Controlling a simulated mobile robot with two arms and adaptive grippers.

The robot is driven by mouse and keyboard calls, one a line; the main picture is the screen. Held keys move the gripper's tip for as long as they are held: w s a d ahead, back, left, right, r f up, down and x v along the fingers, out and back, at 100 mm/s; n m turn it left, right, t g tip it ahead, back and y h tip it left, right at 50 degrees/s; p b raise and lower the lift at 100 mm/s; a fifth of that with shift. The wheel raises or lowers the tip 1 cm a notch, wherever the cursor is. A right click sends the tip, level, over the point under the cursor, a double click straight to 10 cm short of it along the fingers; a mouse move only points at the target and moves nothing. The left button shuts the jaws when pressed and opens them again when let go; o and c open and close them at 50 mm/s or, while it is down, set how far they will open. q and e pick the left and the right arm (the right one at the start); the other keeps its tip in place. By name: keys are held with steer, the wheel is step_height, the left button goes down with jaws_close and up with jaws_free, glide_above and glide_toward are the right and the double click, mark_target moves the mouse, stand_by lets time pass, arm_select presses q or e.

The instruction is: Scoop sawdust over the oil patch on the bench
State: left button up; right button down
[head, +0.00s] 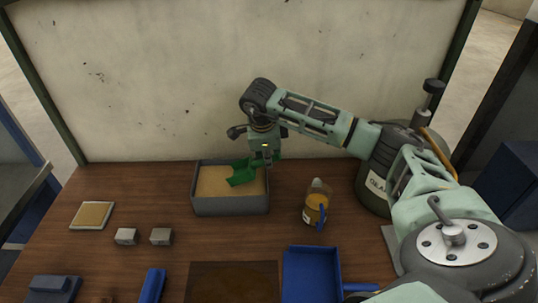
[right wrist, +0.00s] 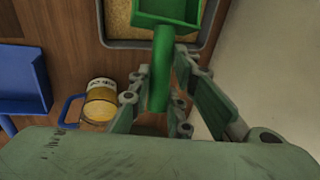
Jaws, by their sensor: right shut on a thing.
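My right gripper (head: 265,158) is shut on the handle of a green scoop (head: 242,176). The handle (right wrist: 161,70) runs between the fingers in the right wrist view. The scoop's pan is over the grey bin (head: 231,207), which holds tan sawdust. I cannot tell whether the pan touches the sawdust; the part of its inside in the right wrist view (right wrist: 168,10) looks bare green. A dark brown oil patch (head: 232,283) lies on the bench at the front middle, cut off by the picture's lower edge. My left gripper is not in view.
A jug with a blue handle (head: 315,205) stands right of the bin. A blue dustpan (head: 312,275) lies beside the patch. Two metal blocks (head: 126,236), a tan pad (head: 92,215) and blue items (head: 152,285) are at left. A labelled drum (head: 373,195) stands behind my right arm.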

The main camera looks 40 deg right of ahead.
steer(key=shift+w+a+f+b, duration=0.15)
steer(key=shift+f+b, duration=0.7)
steer(key=shift+f, duration=0.75)
steer(key=shift+w+a+f+y+b, duration=0.15)
steer(key=shift+w+a+f+b, duration=0.15)
steer(key=shift+f+b, duration=0.3)
steer(key=shift+w+a+f+y+b, duration=0.2)
steer(key=shift+a+f+b, duration=0.1)
steer(key=shift+f+b, duration=0.25)
steer(key=shift+a+f+t+y+b, duration=0.15)
steer(key=shift+f+t+y+b, duration=0.2)
steer(key=shift+f+t+b, duration=0.4)
steer(key=shift+w+r, duration=0.1)
steer(key=shift+r, duration=0.15)
steer(key=shift+d+r+t+y+b, duration=0.25)
steer(key=shift+d+r+y+b, duration=0.1)
steer(key=shift+r+y+b, duration=0.15)
steer(key=shift+s+d+r+m+t+y+b, duration=0.15)
steer(key=shift+s+r+t+b, duration=0.1)
steer(key=shift+r+b, duration=0.15)
steer(key=shift+s+d+r+m+t+y+b, duration=0.15)
steer(key=shift+s+r+b, duration=0.1)
steer(key=shift+r, duration=0.2)
steer(key=shift+s+d+r+t+y+b, duration=0.2)
steer(key=shift+d+r+t+y+b, duration=0.15)
steer(key=shift+b, duration=0.3)
steer(key=shift+a+r+p, duration=0.1)
steer(key=shift+r+p, duration=1.05)
steer(key=shift+r, duration=1.9)
